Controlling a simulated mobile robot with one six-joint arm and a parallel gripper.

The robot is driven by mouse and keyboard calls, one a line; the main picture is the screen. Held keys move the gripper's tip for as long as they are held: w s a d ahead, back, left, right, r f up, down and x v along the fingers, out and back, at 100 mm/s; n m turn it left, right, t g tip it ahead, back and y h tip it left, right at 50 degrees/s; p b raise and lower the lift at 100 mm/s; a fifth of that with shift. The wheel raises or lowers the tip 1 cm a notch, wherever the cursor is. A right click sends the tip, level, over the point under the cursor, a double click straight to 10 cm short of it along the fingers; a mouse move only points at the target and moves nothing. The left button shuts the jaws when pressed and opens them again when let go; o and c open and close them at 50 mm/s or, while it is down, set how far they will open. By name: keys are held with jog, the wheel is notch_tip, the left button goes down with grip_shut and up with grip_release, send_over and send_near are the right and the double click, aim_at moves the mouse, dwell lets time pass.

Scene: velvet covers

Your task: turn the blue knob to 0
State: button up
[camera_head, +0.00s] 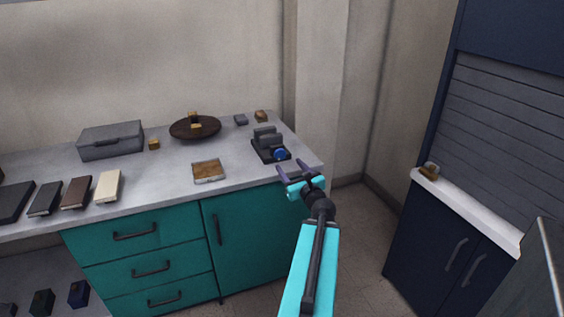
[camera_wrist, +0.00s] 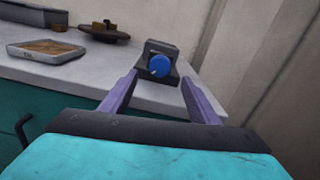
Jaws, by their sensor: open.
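The blue knob (camera_head: 280,154) is on the front of a dark grey device (camera_head: 266,137) near the right end of the grey counter. In the wrist view the round knob (camera_wrist: 159,66) faces me, with a small pale mark at its lower left. I cannot read any numbers around it. My gripper (camera_head: 296,172) is open and empty, in front of the counter's right edge, a little short of the knob. In the wrist view its two purple fingers (camera_wrist: 153,92) stand apart, with the knob between and beyond their tips.
A tray-like tile (camera_head: 208,171), a round brown dish (camera_head: 195,128) and a grey box (camera_head: 111,141) sit left of the device. Small blocks (camera_head: 261,116) lie behind it. A wall column (camera_head: 318,90) rises right of the counter. A navy cabinet (camera_head: 440,250) stands farther right.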

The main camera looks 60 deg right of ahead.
aim_at(281, 155)
jog(key=shift+f+b, duration=0.15)
jog(key=shift+b, duration=0.15)
jog(key=shift+p+x, duration=0.3)
jog(key=shift+x, duration=3.9)
jog(key=c, duration=1.1)
jog(key=shift+o, duration=0.2)
